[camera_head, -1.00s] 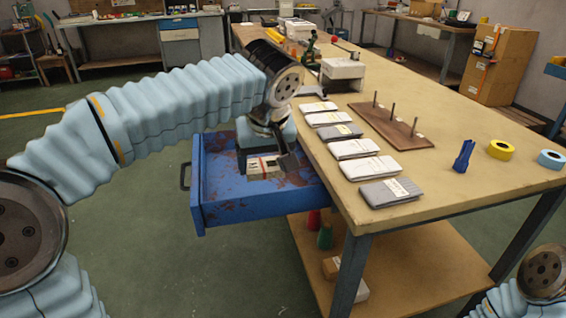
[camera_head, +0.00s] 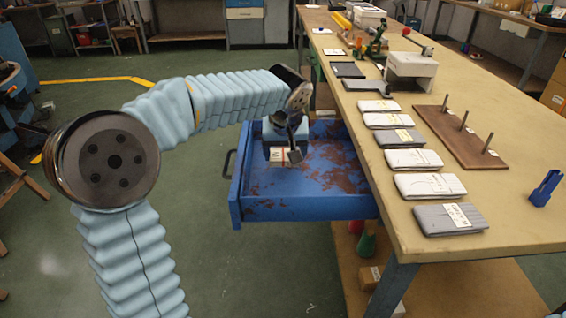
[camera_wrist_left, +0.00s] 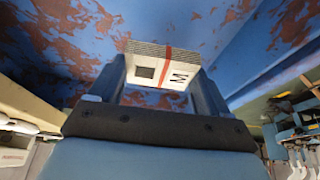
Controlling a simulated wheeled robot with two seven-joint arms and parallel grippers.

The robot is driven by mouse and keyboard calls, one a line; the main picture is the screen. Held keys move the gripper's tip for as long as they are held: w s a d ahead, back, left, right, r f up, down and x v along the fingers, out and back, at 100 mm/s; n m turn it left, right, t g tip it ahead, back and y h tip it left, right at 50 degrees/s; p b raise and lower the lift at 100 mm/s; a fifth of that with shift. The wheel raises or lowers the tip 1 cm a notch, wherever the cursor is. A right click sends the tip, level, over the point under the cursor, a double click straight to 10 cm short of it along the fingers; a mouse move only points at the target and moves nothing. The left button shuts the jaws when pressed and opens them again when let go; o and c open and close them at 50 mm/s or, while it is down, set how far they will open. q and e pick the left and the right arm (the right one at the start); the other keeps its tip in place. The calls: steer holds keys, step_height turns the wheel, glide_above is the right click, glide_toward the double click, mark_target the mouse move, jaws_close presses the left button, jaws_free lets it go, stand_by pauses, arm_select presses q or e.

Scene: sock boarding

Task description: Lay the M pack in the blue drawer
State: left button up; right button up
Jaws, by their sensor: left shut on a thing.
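The blue drawer (camera_head: 308,208) stands pulled out from the left side of the workbench. Its floor is bare, with reddish-brown worn patches. My left gripper (camera_head: 285,150) is inside the drawer's outline, near its handle end. It is shut on a pale sock pack with a red band (camera_head: 279,157). In the left wrist view the pack (camera_wrist_left: 148,72) sits between the fingers (camera_wrist_left: 160,85), with a dark square and one letter on its label. Whether the pack touches the drawer floor is unclear. My right gripper is out of view.
Several folded sock packs (camera_head: 408,160) lie in a row along the workbench edge (camera_head: 480,260). The right part of the drawer is clear.

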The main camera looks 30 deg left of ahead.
mark_target(282, 157)
arm_select(q)
steer(key=shift+a+f, duration=0.2)
steer(key=shift+f, duration=0.1)
steer(key=x, duration=0.2)
steer(key=shift+s+a+f, duration=0.1)
steer(key=shift+s+f, duration=0.05)
steer(key=shift+f, duration=0.75)
steer(key=shift+f, duration=0.1)
steer(key=o, duration=1)
steer(key=v, duration=1.2)
